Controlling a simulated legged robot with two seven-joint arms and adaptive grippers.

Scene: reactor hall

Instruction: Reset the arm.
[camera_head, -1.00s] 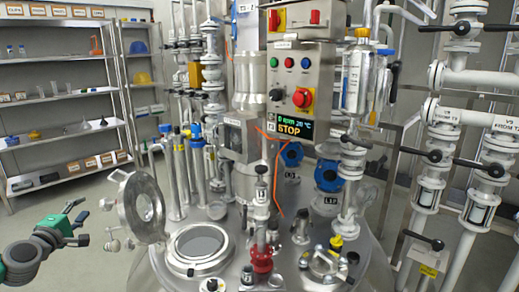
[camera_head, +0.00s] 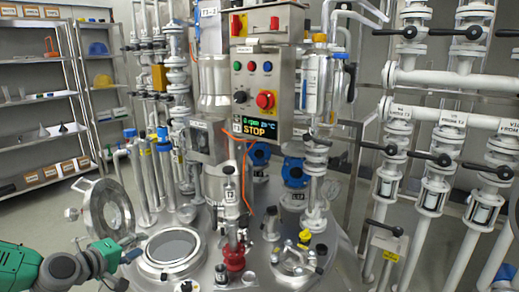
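My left arm, green with dark joints, comes in from the lower left. My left gripper (camera_head: 130,260) is beside the left rim of the reactor's open round port (camera_head: 173,246), near the raised glass lid (camera_head: 106,211). Its dark fingers look spread apart, with nothing seen between them. Whether it touches the rim or lid cannot be told. My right gripper is not in view.
A control box (camera_head: 268,84) with buttons and a "STOP" display stands above the reactor lid. Valves and fittings, including a red one (camera_head: 234,257), crowd the lid. White pipes (camera_head: 440,150) with black handles fill the right. Shelves (camera_head: 36,100) stand at the back left.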

